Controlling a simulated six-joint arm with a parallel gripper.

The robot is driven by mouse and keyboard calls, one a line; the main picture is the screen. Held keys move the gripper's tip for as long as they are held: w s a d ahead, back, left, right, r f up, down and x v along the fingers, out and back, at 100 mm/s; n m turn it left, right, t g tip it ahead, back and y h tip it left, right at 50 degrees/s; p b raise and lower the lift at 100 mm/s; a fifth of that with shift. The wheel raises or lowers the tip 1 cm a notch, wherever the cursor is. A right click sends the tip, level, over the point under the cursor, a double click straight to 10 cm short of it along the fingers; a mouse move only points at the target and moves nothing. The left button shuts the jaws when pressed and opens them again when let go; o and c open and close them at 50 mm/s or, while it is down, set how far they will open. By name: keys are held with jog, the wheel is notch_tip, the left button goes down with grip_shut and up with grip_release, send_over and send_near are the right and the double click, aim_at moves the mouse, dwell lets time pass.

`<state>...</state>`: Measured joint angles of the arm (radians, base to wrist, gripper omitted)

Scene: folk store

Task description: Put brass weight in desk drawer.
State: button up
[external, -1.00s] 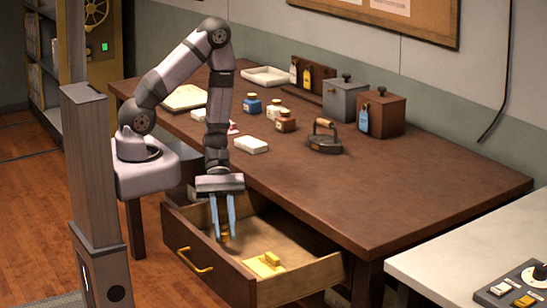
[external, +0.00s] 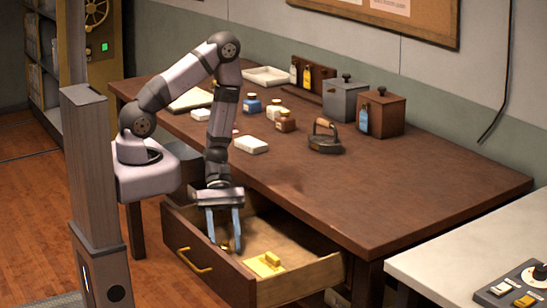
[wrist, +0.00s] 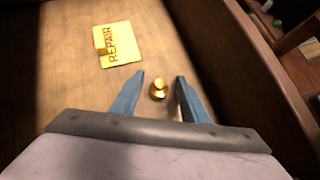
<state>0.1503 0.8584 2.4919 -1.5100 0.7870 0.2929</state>
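The desk drawer (external: 307,275) is pulled out below the desk's front. The brass weight (wrist: 158,91) is a small shiny gold knobbed piece inside the drawer, apparently upright on its floor. In the external view the weight (external: 225,248) is small and partly hidden by the fingers and the drawer front. My gripper (external: 225,245) reaches down into the drawer. Its two blue fingers are spread, one on each side of the weight. In the wrist view my gripper (wrist: 159,82) shows gaps between both fingers and the weight.
A yellow "REPAIR" card (wrist: 121,44) lies in the drawer beside the weight; a yellow block sits on it. Drawer walls surround the fingers closely. The desk top (external: 400,200) holds a flat iron (external: 325,140), bottles and boxes; its front right is clear.

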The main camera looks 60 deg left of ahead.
jog(key=shift+r, duration=0.15)
jog(key=shift+w+a+r, duration=0.25)
jog(key=shift+a+r, duration=0.05)
jog(key=shift+r, duration=0.05)
jog(key=p+v, duration=0.1)
jog(key=v, duration=1)
jog(key=shift+p, duration=0.35)
jog(key=shift+s, duration=0.15)
jog(key=a+r+m+y, duration=0.1)
jog(key=a+m, duration=0.1)
jog(key=a+r+m+y, duration=0.1)
jog(key=a+m+y, duration=0.1)
jog(key=m, duration=0.1)
jog(key=a+r+m+t+y, duration=0.1)
jog(key=a+r+m+y, duration=0.1)
jog(key=m, duration=0.1)
jog(key=shift+w+a, duration=0.35)
jog(key=w+a+r+m+t+y, duration=0.2)
jog(key=w+a+r+m+y, duration=0.1)
jog(key=a+r+m, duration=0.1)
jog(key=shift+w+a+m+t+y, duration=0.3)
jog(key=shift+a+m+t, duration=0.1)
jog(key=shift+a+m, duration=0.25)
